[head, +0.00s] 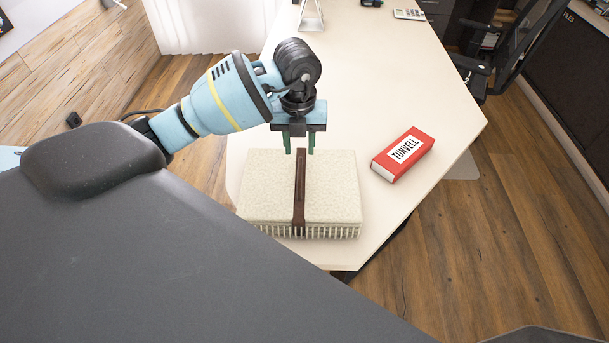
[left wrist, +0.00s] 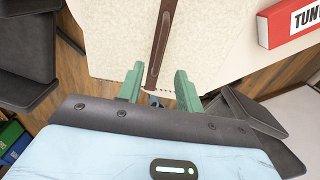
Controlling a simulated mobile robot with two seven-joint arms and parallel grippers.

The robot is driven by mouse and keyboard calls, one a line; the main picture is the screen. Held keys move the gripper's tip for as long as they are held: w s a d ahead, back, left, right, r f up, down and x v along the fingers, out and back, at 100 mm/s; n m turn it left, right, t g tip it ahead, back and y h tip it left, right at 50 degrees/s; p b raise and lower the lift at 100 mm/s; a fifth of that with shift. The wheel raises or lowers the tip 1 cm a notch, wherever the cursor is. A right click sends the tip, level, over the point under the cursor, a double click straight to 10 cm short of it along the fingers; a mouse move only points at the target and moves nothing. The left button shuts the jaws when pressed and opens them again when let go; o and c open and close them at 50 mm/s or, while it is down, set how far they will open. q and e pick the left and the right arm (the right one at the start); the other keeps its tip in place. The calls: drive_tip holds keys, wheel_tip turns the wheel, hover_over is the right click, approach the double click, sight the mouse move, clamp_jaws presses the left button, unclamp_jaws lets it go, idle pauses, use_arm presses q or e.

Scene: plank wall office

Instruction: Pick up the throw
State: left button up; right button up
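The throw (head: 262,187) is a cream folded blanket with a fringed front edge, lying flat on the desk. A brown strap (head: 300,190) runs front to back across its middle. My left gripper (head: 300,151) is at the back edge of the throw, pointing down, with its two green fingers apart. In the left wrist view the throw (left wrist: 112,35) fills the upper middle, and the strap (left wrist: 162,40) lines up with the gap between the fingers of my left gripper (left wrist: 158,76). Nothing is held. I cannot tell whether the fingertips touch the throw. My right gripper is not in view.
A red box (head: 403,155) with a white label lies on the pale desk (head: 385,80), right of the throw. A white frame-like stand (head: 311,15) and a calculator (head: 409,14) are at the far end. A dark office chair (head: 505,50) stands at the right.

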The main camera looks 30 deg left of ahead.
sight(300, 170)
use_arm(q)
drive_tip(key=shift+a+r, duration=0.1)
drive_tip(key=shift+a, duration=0.05)
drive_tip(key=shift+s+d+f, duration=0.1)
drive_tip(key=shift+d+f, duration=0.05)
drive_tip(key=shift+f, duration=1.85)
drive_tip(key=shift+d+f, duration=0.1)
drive_tip(key=shift+f, duration=1.85)
drive_tip(key=shift+c, duration=0.4)
clamp_jaws()
drive_tip(key=shift+r, duration=0.15)
